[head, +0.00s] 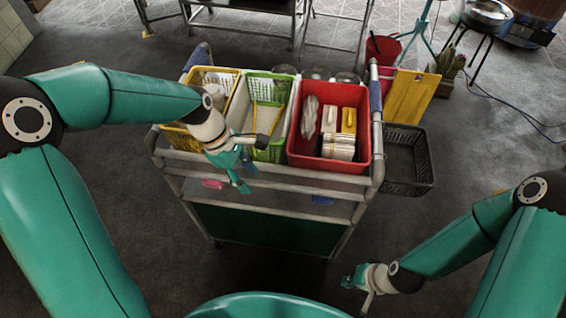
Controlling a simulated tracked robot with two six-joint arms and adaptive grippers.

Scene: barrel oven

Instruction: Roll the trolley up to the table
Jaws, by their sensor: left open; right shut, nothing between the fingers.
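The trolley (262,178) stands in front of me, a grey metal-framed cart with shelves and upright rails at its corners. On its top are a yellow basket, a green and white basket and a red bin. My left gripper (243,177) is open over the trolley's near edge, in front of the green and white basket. I cannot tell whether it touches the frame. My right gripper (358,290) is shut and empty, low at the right, apart from the trolley. A metal table (262,6) shows only in part at the top edge.
A black crate (425,165) is on the floor right of the trolley. Behind it are a yellow board (408,97), a red bucket (383,48) and a green stand. The floor left of the trolley is clear.

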